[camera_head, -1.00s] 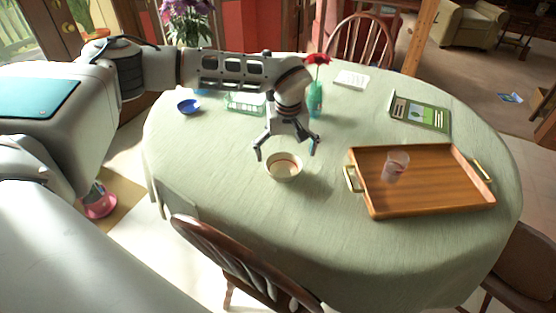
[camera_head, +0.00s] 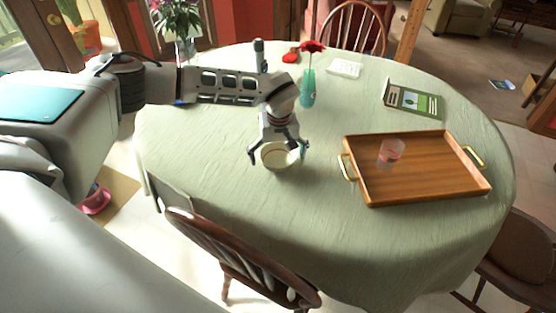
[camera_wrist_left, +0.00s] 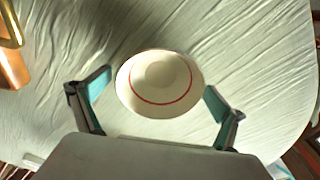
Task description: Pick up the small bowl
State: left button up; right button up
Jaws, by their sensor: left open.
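The small bowl (camera_head: 281,160) is cream-white and stands upright on the green cloth of the table, partly behind my left gripper. The left wrist view shows the bowl (camera_wrist_left: 159,84) from above, with a thin red ring inside. My left gripper (camera_head: 278,158) is open, with one finger on each side of the bowl. In the left wrist view the fingers (camera_wrist_left: 158,97) are spread wide at the bowl's near side, the right one close to its rim. The bowl is not gripped. My right gripper is not in view.
A wooden tray (camera_head: 424,190) with brass handles stands right of the bowl and holds a clear cup (camera_head: 390,152). A teal vase (camera_head: 308,88) with a red flower stands behind my gripper. A green booklet (camera_head: 414,99) lies at the back right. The cloth in front is clear.

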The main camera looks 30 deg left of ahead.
pick_arm(q)
jog(key=c, duration=1.3)
